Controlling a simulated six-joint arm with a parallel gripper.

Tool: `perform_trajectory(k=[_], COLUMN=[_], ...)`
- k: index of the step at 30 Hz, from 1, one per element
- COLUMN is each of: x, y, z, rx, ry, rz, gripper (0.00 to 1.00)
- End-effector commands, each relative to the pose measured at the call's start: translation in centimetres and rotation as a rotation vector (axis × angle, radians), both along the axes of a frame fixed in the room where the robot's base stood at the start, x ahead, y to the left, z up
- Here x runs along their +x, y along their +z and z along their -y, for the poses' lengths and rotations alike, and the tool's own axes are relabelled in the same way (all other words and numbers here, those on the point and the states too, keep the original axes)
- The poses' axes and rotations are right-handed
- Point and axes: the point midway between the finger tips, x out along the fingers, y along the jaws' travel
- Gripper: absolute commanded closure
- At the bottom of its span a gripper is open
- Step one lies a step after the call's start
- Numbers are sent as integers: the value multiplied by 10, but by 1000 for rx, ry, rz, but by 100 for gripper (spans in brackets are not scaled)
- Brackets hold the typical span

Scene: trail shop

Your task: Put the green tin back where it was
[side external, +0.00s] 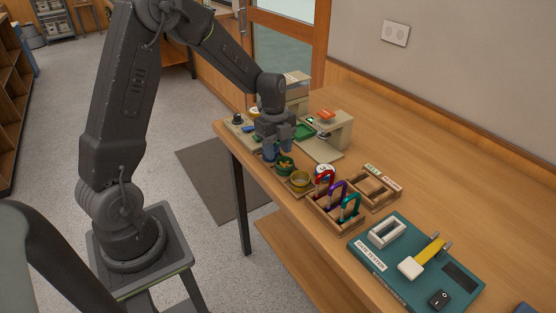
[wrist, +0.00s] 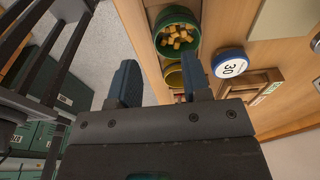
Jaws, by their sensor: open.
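The green tin (side external: 286,168) stands near the table's front edge. In the wrist view the green tin (wrist: 164,48) shows from above, filled with small yellow-orange cubes. A yellow tin (side external: 300,181) stands beside it, and in the wrist view this tin (wrist: 173,76) is partly hidden by my gripper's right finger. My gripper (side external: 273,157) points down just behind and left of the green tin in the side view. Its fingers (wrist: 160,78) are apart with nothing between them, and the green tin lies beyond the fingertips in the wrist view.
A blue-rimmed disc marked 30 (wrist: 230,64) lies near the tins. A wooden rack (side external: 336,217) holds red, purple and teal carabiners. A divided wooden tray (side external: 374,189) and a teal board (side external: 416,277) lie farther right. A beige stand (side external: 338,133) is behind. The table's right rear is clear.

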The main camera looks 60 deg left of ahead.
Motion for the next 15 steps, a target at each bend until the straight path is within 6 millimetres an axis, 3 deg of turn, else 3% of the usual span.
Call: perform_trajectory(k=[6,15], x=[0,-2], y=[46,77], z=[-6,-7], rx=[3,4], ry=[0,17], rz=[3,4], gripper=[56,56])
